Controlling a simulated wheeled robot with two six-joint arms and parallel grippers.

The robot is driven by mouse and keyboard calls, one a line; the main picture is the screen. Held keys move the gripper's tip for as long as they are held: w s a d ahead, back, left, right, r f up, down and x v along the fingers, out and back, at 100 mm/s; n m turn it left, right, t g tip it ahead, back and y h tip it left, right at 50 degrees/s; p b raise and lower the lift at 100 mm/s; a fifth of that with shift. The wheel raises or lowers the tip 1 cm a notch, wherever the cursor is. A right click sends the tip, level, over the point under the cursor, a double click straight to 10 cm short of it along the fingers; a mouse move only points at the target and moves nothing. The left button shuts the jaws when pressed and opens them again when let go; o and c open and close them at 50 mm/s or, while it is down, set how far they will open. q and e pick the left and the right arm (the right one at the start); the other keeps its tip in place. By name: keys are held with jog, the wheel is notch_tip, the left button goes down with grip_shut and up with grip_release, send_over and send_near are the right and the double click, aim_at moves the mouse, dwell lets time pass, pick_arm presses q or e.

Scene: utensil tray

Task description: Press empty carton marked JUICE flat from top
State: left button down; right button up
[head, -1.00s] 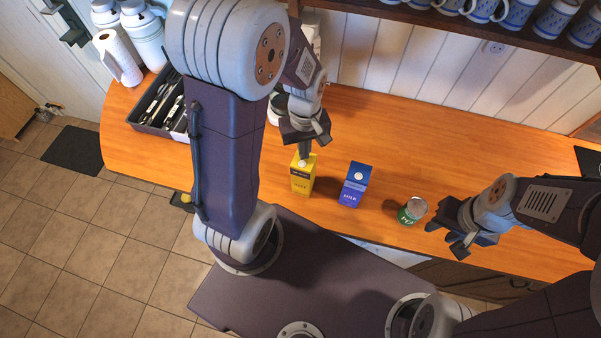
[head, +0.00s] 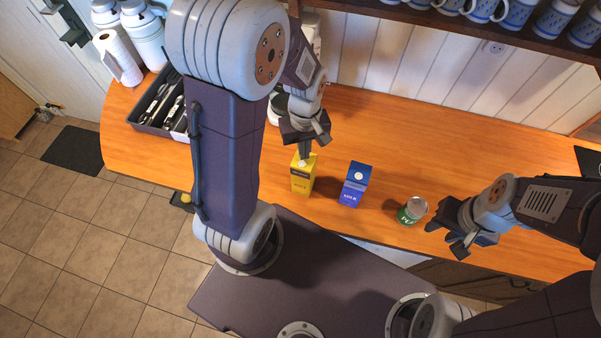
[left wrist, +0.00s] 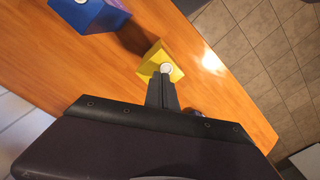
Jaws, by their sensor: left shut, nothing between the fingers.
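The yellow carton (head: 303,178) stands upright on the counter, at full height. Its label is too small to read surely, though it looks like JUICE. It also shows in the left wrist view (left wrist: 174,57), with a white cap on top. My left gripper (head: 305,154) is shut and empty, pointing down at the carton's top by the cap. In the left wrist view its fingertips (left wrist: 162,76) overlap the cap's edge; I cannot tell if they touch. My right gripper (head: 454,246) is at the right near the counter's front edge, holding nothing that I can see.
A blue MILK carton (head: 354,186) stands just right of the yellow one. A green can (head: 412,211) stands further right, near my right gripper. A dark utensil tray (head: 148,125) is at the left. The counter (head: 430,140) behind the cartons is clear.

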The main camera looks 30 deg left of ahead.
pick_arm(q)
jog(key=shift+s+f+b, duration=0.1)
jog(key=shift+f+b, duration=3.85)
jog(key=shift+f, duration=1.15)
notch_tip(320, 180, up, 9)
jog(key=p, duration=0.9)
jog(key=shift+r, duration=0.2)
jog(key=shift+f, duration=0.1)
